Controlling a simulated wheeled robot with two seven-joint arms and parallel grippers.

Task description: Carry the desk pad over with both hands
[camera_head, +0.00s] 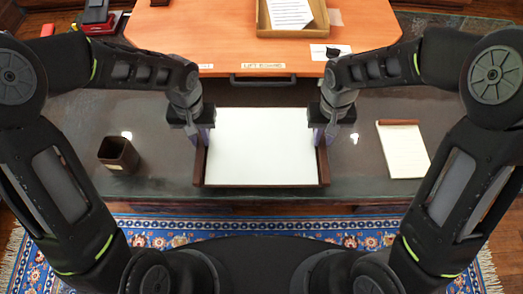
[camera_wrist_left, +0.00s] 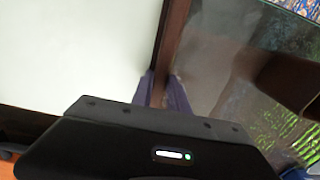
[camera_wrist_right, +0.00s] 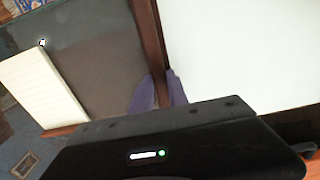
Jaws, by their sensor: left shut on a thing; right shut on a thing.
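The desk pad (camera_head: 261,147) is a white sheet with dark brown side rails, and it shows over the dark desk surface in the head view. My left gripper (camera_head: 199,138) is shut on its left rail, and my right gripper (camera_head: 324,138) is shut on its right rail. The left wrist view shows the fingers (camera_wrist_left: 163,90) on both sides of the brown rail. The right wrist view shows the same at the other rail, with the fingers (camera_wrist_right: 160,90) around it. I cannot tell whether the pad touches the desk.
An orange wooden desktop (camera_head: 200,40) lies beyond, with a tray of papers (camera_head: 290,18) and a labelled front edge. A brown pen cup (camera_head: 119,155) stands left of the pad. A notepad (camera_head: 403,150) lies to the right. A blue patterned rug (camera_head: 170,228) covers the floor in front.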

